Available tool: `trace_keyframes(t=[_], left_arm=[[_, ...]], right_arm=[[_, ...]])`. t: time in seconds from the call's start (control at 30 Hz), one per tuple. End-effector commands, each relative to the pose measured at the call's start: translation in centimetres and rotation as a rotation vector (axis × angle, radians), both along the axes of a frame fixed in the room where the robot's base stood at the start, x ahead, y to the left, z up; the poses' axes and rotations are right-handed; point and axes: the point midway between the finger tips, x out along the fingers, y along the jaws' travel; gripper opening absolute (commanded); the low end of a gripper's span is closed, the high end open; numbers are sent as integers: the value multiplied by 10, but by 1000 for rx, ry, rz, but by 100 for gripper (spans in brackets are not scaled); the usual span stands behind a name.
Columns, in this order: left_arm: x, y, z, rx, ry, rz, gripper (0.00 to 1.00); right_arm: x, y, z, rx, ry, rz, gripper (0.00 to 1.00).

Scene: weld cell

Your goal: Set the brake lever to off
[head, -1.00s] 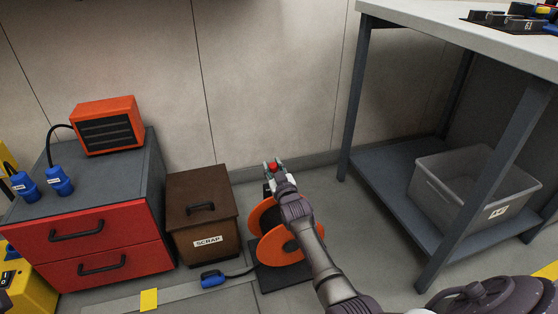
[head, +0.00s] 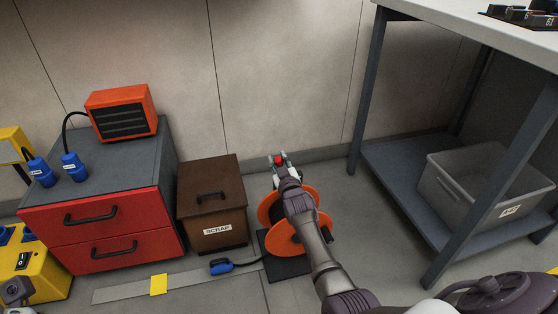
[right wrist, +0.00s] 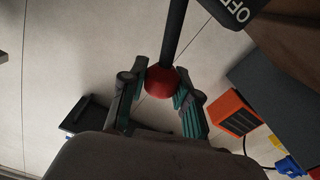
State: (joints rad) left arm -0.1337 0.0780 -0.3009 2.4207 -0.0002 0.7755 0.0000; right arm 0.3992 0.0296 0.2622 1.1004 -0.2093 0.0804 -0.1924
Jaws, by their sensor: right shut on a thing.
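The brake lever shows in the right wrist view as a black rod (right wrist: 174,35) ending in a red ball knob (right wrist: 160,80). A black plate lettered OFF (right wrist: 240,12) is beside the rod at the top. In the head view the red knob (head: 279,160) shows above an orange reel (head: 283,232) on a dark base. My right gripper (head: 279,163) is at the knob, its fingers shut on both sides of it, as the wrist view (right wrist: 161,97) also shows. My wrist and forearm hide much of the reel and lever. My left gripper is not in view.
A brown SCRAP box (head: 209,209) and a red drawer cabinet (head: 100,230) stand left of the reel. A blue connector (head: 221,267) lies on the floor in front. A workbench (head: 420,200) with a grey bin on its shelf stands at the right.

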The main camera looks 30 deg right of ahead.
Motion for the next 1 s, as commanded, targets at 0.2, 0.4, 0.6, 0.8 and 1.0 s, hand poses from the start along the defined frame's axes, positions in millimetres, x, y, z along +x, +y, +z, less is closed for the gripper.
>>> trace_keyframes(t=[0.2, 0.4, 0.6, 0.8, 1.0], left_arm=[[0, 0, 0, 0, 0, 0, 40], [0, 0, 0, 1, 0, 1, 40], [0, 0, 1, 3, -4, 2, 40], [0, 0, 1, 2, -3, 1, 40], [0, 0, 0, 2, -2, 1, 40]], right_arm=[[0, 3, -4, 8, 7, 3, 56], [0, 2, -3, 5, 5, 2, 56], [-10, 4, -3, 4, 4, 3, 56], [-46, 13, -4, 5, 6, 2, 56], [-86, 24, -4, 5, 6, 4, 56]])
